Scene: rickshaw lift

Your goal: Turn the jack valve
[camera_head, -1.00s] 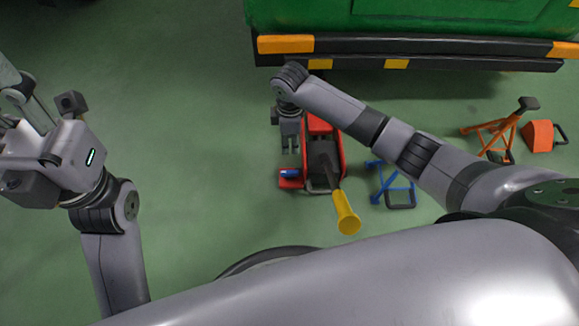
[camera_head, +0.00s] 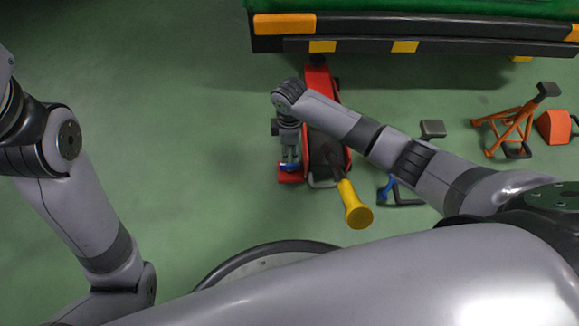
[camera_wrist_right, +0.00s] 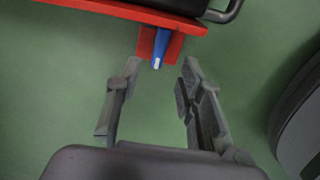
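The red floor jack (camera_head: 319,82) stands on the green floor, with a yellow-gripped handle (camera_head: 354,203) tilted toward me. Its blue valve (camera_wrist_right: 160,45), with a pale tip, sticks out from a red plate at the jack's side. The valve also shows in the head view (camera_head: 289,167), partly covered by my gripper. My right gripper (camera_wrist_right: 161,75) is open and empty. In the wrist view its two fingers are spread either side of the line to the valve, with the valve just beyond the tips; I see no contact. My left gripper is outside the frame.
A green vehicle with a black bumper (camera_head: 400,30) is at the back. An orange stand (camera_head: 515,125) and an orange block (camera_head: 553,127) are at right. A blue stand (camera_head: 388,189) is partly hidden by my right arm. Floor left of the jack is clear.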

